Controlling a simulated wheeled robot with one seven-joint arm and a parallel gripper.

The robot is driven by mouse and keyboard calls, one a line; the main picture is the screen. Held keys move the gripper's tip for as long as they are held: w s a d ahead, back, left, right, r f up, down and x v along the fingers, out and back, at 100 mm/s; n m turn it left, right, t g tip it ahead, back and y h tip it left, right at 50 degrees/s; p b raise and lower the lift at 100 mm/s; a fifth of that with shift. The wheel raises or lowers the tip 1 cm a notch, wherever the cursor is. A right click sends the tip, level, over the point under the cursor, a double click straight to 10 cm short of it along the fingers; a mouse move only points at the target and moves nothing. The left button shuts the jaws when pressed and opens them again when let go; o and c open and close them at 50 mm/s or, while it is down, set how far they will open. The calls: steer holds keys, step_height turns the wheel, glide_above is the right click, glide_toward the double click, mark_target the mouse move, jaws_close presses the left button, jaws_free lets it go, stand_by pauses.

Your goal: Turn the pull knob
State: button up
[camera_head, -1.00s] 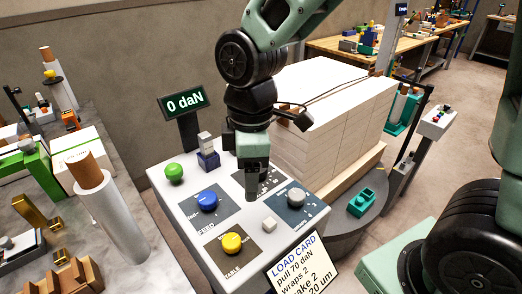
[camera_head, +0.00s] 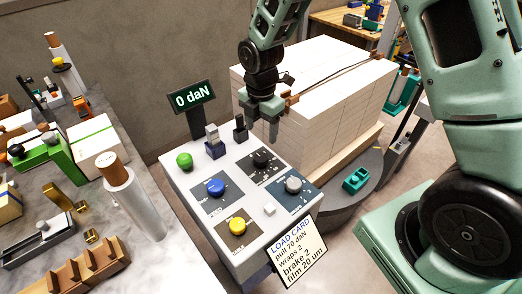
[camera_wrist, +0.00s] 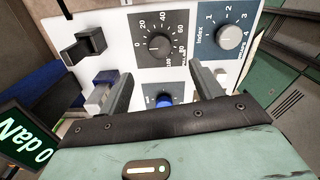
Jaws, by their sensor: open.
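The black dial knob (camera_head: 262,160) is at the upper right of the white control panel (camera_head: 190,207). The wrist view shows this knob (camera_wrist: 160,46) inside a printed scale from 0 up to 100; I take it as the pull knob. I cannot clearly read its pointer. My gripper (camera_head: 263,130) is open and empty, above the panel's far edge and apart from the knob. In the wrist view its fingers (camera_wrist: 163,86) stand wide apart, with the knob beyond them. The display (camera_head: 194,98) reads 0 daN. The load card (camera_head: 293,252) says pull 70 daN.
A grey index knob (camera_head: 293,185), a blue knob (camera_head: 215,187), a yellow knob (camera_head: 238,226) and a green button (camera_head: 184,160) surround it. A black switch (camera_head: 240,130) stands at the far edge. A wrapped ream stack (camera_head: 310,105) is close behind my gripper.

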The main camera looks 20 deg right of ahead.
mark_target(261, 157)
step_height(261, 157, down, 10)
steer(key=shift+f+p, duration=0.1)
steer(key=shift+p, duration=1.15)
steer(key=c, duration=1)
steer(key=shift+m, duration=0.3)
